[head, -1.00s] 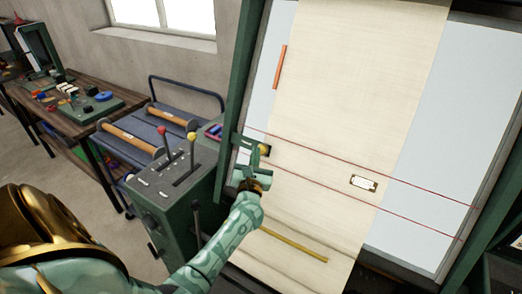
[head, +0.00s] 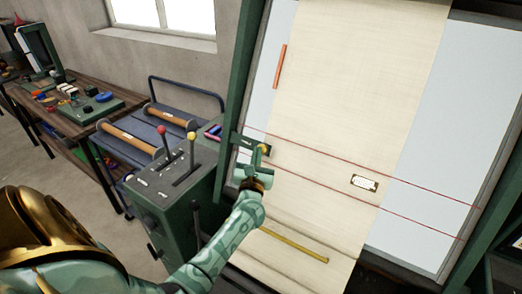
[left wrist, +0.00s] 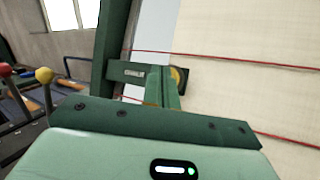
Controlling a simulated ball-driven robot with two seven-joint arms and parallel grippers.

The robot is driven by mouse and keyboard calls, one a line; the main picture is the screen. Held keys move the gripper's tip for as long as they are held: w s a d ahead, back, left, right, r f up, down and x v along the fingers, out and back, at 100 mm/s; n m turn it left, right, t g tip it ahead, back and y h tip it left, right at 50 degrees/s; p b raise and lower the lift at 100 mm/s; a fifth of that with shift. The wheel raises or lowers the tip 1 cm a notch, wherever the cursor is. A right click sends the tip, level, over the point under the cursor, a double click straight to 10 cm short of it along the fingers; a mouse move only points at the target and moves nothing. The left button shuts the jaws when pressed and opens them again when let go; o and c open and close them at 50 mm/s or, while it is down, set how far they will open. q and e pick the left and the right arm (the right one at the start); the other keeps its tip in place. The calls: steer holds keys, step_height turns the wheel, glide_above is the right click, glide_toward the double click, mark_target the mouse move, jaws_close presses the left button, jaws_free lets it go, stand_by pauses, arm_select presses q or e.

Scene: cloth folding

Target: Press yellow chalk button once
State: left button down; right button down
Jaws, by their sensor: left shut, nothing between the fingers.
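The yellow chalk button (head: 264,148) sits on a dark green bracket (head: 241,140) at the left edge of the upright board. My left gripper (head: 257,153) is shut and empty, with its fingertips right at the button. In the left wrist view the button (left wrist: 175,75) shows just beyond the closed fingers (left wrist: 163,86), which partly hide it. I cannot tell whether the fingertips touch it or whether it is pushed in. My right gripper is not in view.
Cream cloth (head: 350,90) hangs over the pale board, crossed by two red lines. An orange stick (head: 280,67) and a yellow bar (head: 295,245) lie against it. A lever box (head: 175,185) stands left of my forearm, with a blue cart (head: 170,125) behind it.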

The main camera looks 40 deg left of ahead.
arm_select(q)
steer(key=shift+w+f+b, duration=0.2)
steer(key=shift+w+b, duration=0.15)
steer(key=shift+w, duration=0.05)
stand_by(0.4)
steer(key=shift+s+r+p, duration=0.4)
steer(key=shift+s+p, duration=0.25)
steer(key=shift+s, duration=0.15)
steer(key=s+p, duration=0.1)
steer(key=s+r+p, duration=0.1)
steer(key=s, duration=0.1)
steer(key=s+r+p, duration=0.1)
steer(key=shift+s+d+r+p, duration=0.1)
steer(key=shift+s+d+p, duration=0.1)
steer(key=shift+d+p, duration=0.15)
stand_by(0.9)
